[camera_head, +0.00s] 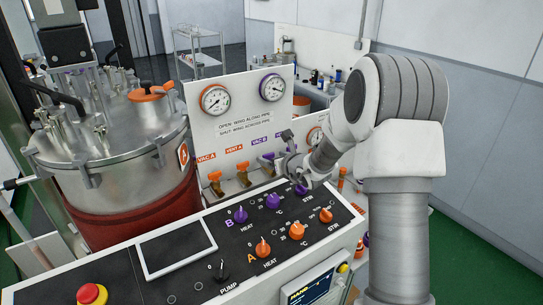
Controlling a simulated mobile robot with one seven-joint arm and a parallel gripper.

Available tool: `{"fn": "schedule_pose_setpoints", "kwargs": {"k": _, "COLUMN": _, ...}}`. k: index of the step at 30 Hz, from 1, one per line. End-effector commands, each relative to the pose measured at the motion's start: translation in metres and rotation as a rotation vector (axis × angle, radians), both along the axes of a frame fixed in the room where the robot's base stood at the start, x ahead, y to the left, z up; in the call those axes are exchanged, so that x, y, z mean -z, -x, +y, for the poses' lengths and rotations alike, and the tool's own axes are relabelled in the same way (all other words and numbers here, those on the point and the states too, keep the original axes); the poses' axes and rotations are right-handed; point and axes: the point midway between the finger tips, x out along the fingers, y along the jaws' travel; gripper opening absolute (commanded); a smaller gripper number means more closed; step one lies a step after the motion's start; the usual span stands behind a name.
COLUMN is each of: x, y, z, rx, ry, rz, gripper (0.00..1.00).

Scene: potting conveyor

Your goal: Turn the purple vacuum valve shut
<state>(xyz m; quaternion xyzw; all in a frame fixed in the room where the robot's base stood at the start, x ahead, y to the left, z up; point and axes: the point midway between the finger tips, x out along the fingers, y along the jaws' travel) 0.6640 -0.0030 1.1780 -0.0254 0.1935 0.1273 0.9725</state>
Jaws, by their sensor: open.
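The purple vacuum valve (265,164) stands on the upright white panel (229,138) below the purple label "VAC B". It is small and partly hidden by my gripper, so I cannot tell how its wing is turned. A sign on the panel reads that a wing along the pipe is open and across the pipe is shut. My gripper (290,153) is open, just right of this valve and in front of the panel. I cannot tell whether it touches anything. My arm comes in from the right and hides the panel's right end.
Orange valves (215,180) for A stand to the left. The sloped console (195,245) below carries purple knobs (240,215), orange knobs (297,231), a black pump knob (221,271) and a red stop button (92,294). Two gauges (215,100) sit above. A steel vessel (110,160) stands left.

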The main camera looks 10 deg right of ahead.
Motion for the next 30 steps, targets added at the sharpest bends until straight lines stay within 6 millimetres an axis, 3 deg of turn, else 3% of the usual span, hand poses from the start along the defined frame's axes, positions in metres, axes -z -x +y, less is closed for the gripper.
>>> {"fn": "schedule_pose_setpoints", "kwargs": {"k": 6, "x": 0.005, "y": -0.0118, "z": 0.0031, "rx": 0.001, "ry": 0.0, "rz": 0.0, "gripper": 0.81}}
{"fn": "schedule_pose_setpoints", "kwargs": {"k": 15, "x": 0.0058, "y": -0.0127, "z": 0.0035, "rx": 0.0, "ry": 0.0, "rz": 0.0, "gripper": 0.79}}
{"fn": "schedule_pose_setpoints", "kwargs": {"k": 28, "x": 0.0055, "y": -0.0126, "z": 0.0033, "rx": 0.0, "ry": 0.0, "rz": 0.0, "gripper": 0.02}}
{"fn": "schedule_pose_setpoints", "kwargs": {"k": 30, "x": 0.0055, "y": -0.0126, "z": 0.0033, "rx": 0.0, "ry": 0.0, "rz": 0.0, "gripper": 0.0}}
